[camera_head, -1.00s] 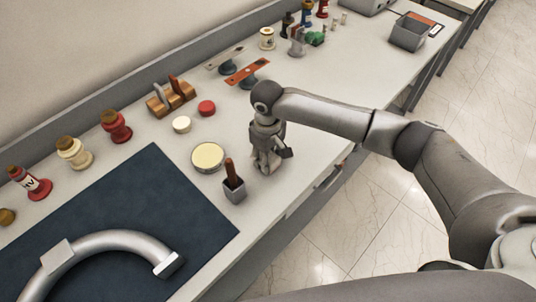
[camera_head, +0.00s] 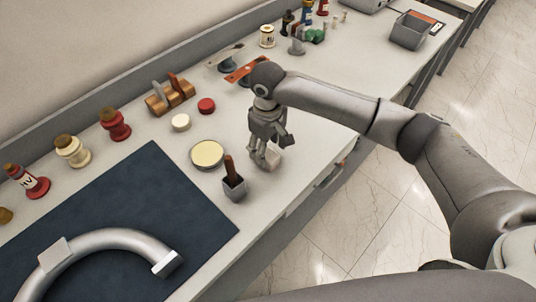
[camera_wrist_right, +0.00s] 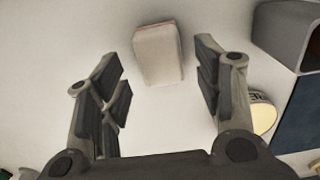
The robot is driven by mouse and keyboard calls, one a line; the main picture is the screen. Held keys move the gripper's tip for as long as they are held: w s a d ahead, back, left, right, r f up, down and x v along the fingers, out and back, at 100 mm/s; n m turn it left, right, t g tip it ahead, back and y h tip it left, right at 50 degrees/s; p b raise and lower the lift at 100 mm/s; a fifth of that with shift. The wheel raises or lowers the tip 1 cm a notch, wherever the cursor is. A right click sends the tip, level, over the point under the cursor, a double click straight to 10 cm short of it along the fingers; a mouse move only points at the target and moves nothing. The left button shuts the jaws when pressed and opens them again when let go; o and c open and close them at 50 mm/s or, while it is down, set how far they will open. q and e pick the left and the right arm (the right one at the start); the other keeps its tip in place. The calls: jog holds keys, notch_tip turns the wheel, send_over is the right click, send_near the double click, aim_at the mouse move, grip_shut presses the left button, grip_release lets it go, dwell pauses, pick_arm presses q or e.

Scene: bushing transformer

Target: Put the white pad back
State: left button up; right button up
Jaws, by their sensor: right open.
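The white pad (camera_head: 273,158) is a small pale block on the bench near its front edge. It also shows in the right wrist view (camera_wrist_right: 158,54), lying between and slightly beyond the fingertips, with a gap to the finger on each side. My right gripper (camera_head: 264,157) points down at the pad and partly covers it in the head view. In the right wrist view my right gripper (camera_wrist_right: 160,78) is open and empty. My left gripper is not in view.
A grey cup (camera_head: 235,190) with a brown handle and a round cream-lidded tin (camera_head: 208,155) stand close left of the gripper. A wooden rack (camera_head: 170,97), a red disc (camera_head: 206,105) and a cream disc (camera_head: 181,122) are behind. A dark mat (camera_head: 150,195) holds a curved metal pipe.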

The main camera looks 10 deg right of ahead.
aim_at(268, 154)
notch_tip(268, 154, up, 8)
jog(key=b, duration=0.1)
jog(key=shift+r, duration=0.2)
jog(key=shift+f, duration=0.1)
dwell(0.4)
